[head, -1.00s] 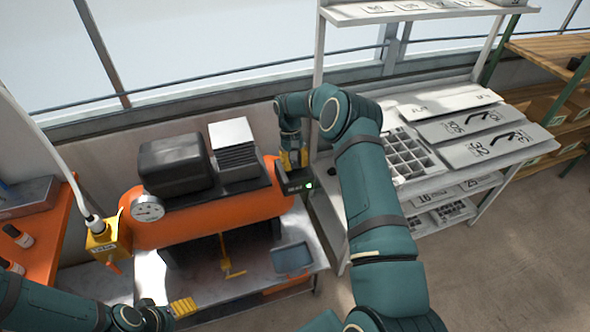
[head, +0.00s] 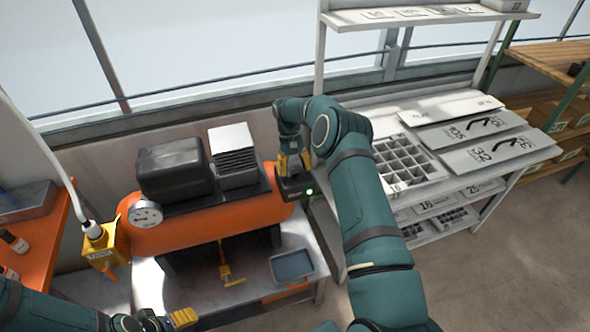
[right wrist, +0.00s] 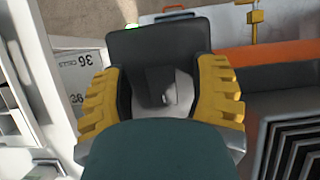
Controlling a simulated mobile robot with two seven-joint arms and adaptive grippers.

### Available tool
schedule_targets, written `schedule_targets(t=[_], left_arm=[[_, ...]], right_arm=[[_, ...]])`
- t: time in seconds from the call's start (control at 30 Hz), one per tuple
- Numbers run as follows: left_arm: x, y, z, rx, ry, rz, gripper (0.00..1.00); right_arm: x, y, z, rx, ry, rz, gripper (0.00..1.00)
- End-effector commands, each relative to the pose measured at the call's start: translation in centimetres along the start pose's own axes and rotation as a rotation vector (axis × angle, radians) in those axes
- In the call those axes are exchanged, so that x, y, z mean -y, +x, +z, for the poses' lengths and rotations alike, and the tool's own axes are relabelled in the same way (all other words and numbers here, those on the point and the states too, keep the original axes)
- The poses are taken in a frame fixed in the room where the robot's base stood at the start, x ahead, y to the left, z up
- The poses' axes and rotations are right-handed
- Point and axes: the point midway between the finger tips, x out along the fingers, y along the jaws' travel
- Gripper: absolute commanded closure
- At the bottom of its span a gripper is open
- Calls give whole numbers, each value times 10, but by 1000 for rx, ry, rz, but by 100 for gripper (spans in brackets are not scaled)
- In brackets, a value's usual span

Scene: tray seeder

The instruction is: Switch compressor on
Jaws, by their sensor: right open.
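The compressor has an orange tank (head: 190,225), a black motor cover (head: 174,168), and a round gauge (head: 145,213) at its left end. A dark switch box (head: 297,190) sits at the tank's right end with a green light (head: 309,191). My right gripper (head: 294,165) is over the box from above. In the right wrist view its yellow fingers (right wrist: 165,95) stand apart on either side of the dark box (right wrist: 160,42), with a grey part between them. Contact cannot be told. My left gripper (head: 183,317) shows only partly at the bottom left; its opening is unclear.
A white rack (head: 430,185) with a cell tray and numbered plates stands close to the right of my right arm. A yellow box (head: 105,245) hangs on a hose at left. A grey tablet-like panel (head: 292,265) is below the switch box. The floor at right is clear.

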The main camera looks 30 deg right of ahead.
Motion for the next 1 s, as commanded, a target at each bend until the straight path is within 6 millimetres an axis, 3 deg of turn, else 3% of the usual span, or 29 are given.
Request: schedule_targets(t=[0.53, 1.0], left_arm=[[0, 0, 0, 0, 0, 0, 32], [0, 0, 0, 0, 0, 0, 32]], right_arm=[[0, -62, -1, -1, 1, 0, 40], [0, -75, 0, 1, 0, 0, 40]])
